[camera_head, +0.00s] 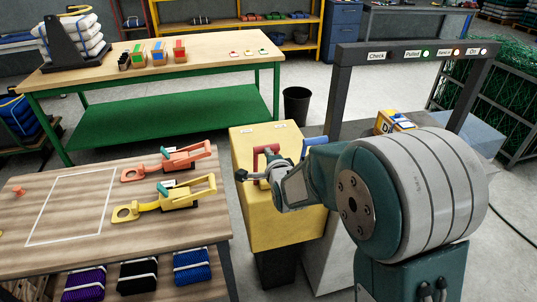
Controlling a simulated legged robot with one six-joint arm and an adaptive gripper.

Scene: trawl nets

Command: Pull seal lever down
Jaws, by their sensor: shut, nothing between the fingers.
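A yellow box (249,212) stands right of the wooden table, with small labels on its top. A red U-shaped handle (267,149) stands up from its top. A blue handle (319,140) shows to the right, partly behind my arm. I cannot read which of them is the seal lever. My gripper (242,175) is shut and empty, just in front of the red handle over the box. I cannot tell whether it touches the handle. My wrist and forearm hide the right part of the box top.
A dark frame (410,50) with labelled lamps spans the back right; the lamp by "Pulled" (426,54) glows green. Orange (169,162) and yellow (180,196) clamp-like tools lie on the wooden table (130,245) at left. A black bin (296,105) stands behind.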

